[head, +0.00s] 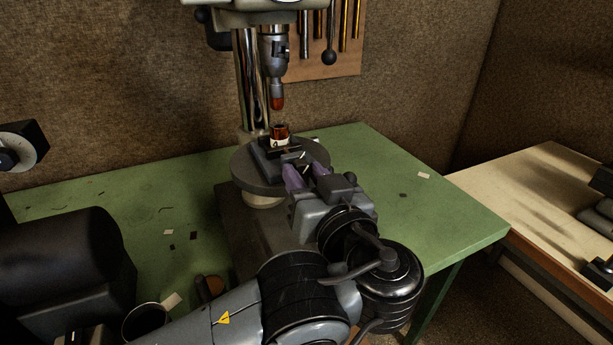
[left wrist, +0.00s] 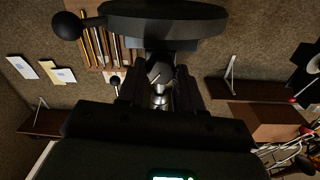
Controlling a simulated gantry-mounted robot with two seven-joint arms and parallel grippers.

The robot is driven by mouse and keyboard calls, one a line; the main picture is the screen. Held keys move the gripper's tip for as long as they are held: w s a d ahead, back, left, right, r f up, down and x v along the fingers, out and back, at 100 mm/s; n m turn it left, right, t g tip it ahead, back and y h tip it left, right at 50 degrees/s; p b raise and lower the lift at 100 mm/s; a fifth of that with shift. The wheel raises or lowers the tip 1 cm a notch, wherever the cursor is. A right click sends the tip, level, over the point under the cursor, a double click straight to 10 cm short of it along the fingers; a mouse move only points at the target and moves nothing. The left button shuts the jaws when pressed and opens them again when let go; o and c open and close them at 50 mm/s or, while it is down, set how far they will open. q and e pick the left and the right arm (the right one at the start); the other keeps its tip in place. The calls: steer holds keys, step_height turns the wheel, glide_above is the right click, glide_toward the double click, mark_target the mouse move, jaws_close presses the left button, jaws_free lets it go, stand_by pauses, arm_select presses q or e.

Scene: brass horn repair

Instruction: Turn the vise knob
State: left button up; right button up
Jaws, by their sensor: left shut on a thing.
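The fingers largely hide the knob in the head view. In the left wrist view, the knob (left wrist: 160,72) shows as a grey round end between the two dark fingers of my left gripper (left wrist: 160,85). My right gripper is not in view.
The drill chuck (head: 276,85) with a reddish tip hangs above the vise. The green bench (head: 420,205) is mostly clear on the right. A pale bench (head: 530,200) is further right.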

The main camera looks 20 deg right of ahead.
arm_select(q)
steer(key=shift+f+m+b, duration=0.1)
steer(key=shift+m+b, duration=0.55)
steer(key=shift+m, duration=0.25)
steer(key=shift+m+b, duration=0.5)
steer(key=shift+m, duration=0.7)
steer(key=shift+d+m, duration=0.1)
steer(key=shift+m, duration=0.8)
steer(key=m, duration=0.2)
steer(key=shift+m, duration=0.4)
steer(key=m+p, duration=0.1)
steer(key=m, duration=0.3)
steer(key=shift+r, duration=0.2)
steer(key=m+p, duration=0.2)
steer(key=m, duration=0.3)
steer(key=shift+m+y, duration=0.3)
steer(key=shift+y, duration=0.1)
steer(key=shift+f, duration=0.1)
